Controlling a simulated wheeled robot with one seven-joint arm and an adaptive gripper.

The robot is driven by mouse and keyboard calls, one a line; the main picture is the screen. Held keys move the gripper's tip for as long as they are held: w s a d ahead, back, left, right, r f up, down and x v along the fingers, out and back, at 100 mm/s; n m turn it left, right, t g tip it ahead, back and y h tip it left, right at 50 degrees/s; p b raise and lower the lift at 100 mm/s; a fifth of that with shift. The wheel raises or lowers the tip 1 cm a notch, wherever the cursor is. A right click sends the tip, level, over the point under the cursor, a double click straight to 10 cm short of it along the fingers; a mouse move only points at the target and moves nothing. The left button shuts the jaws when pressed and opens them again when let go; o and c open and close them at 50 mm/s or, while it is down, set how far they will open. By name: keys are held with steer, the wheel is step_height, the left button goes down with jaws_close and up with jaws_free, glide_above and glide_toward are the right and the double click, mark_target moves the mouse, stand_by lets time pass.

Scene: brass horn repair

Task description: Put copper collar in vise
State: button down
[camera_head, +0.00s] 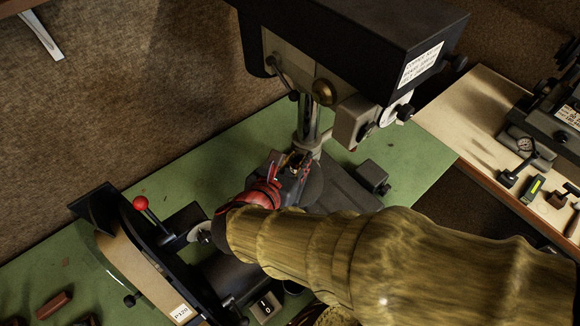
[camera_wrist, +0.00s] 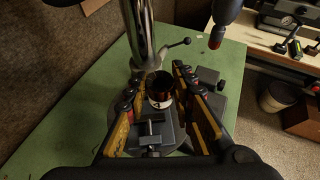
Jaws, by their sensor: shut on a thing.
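The copper collar (camera_wrist: 160,88) is a short, dark reddish-brown ring with a pale band low on its side. It sits between the fingertips of my gripper (camera_wrist: 157,82), which is shut on it. The grey vise (camera_wrist: 152,132) with its screw shows just below the collar in the wrist view, at the foot of the drill press. In the head view my gripper (camera_head: 290,167) reaches over the vise, and my arm hides much of that spot. I cannot tell whether the collar touches the vise jaws.
The drill press (camera_head: 350,55) stands over the vise, its steel column (camera_wrist: 138,30) close behind the collar. A belt sander (camera_head: 145,255) and a red-knobbed lever (camera_head: 141,203) are at left. A pale bench (camera_head: 465,110) holds gauges.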

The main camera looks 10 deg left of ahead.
mark_target(291, 161)
steer(key=w+f, duration=0.1)
steer(key=w+a+f, duration=0.1)
steer(key=f, duration=0.2)
steer(key=shift+w+a+f, duration=0.15)
steer(key=shift+w+a, duration=0.25)
steer(key=shift+w+a+f+b, duration=0.1)
steer(key=shift+w+f+b, duration=0.1)
steer(key=shift+f, duration=0.7)
steer(key=shift+w+a+f+b, duration=0.1)
steer(key=shift+f+b, duration=0.1)
steer(key=shift+f, duration=0.7)
steer(key=shift+f, duration=0.2)
steer(key=c, duration=1.6)
jaws_free()
steer(key=shift+o, duration=0.5)
steer(key=shift+r, duration=0.1)
steer(key=shift+s+r, duration=0.15)
steer(key=shift+r, duration=0.05)
steer(key=v, duration=1.1)
steer(key=shift+s+r, duration=0.15)
steer(key=shift+s, duration=0.2)
